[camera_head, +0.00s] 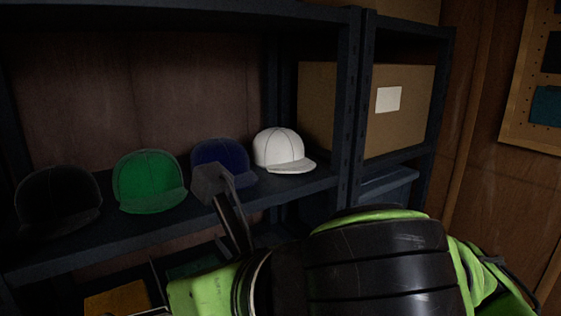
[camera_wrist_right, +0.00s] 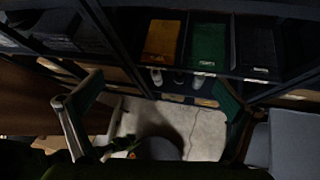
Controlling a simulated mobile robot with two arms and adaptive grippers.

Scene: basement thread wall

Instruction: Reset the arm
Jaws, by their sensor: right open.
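My right gripper (camera_wrist_right: 155,118) is open and empty, its two fingers spread wide in the right wrist view. In the head view my right arm (camera_head: 375,265) comes in from the lower right, green and black. One finger of this gripper (camera_head: 228,205) points up in front of the shelf edge and overlaps the lower part of the blue cap (camera_head: 222,155). I cannot tell whether it touches the cap. My left gripper is not in view.
A dark shelf (camera_head: 130,240) holds a black cap (camera_head: 58,195), a green cap (camera_head: 148,180) and a white cap (camera_head: 282,150). A cardboard box (camera_head: 412,110) stands on the right rack. Orange (camera_wrist_right: 162,40) and green (camera_wrist_right: 208,46) bins show in the wrist view, with bare floor (camera_wrist_right: 185,120).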

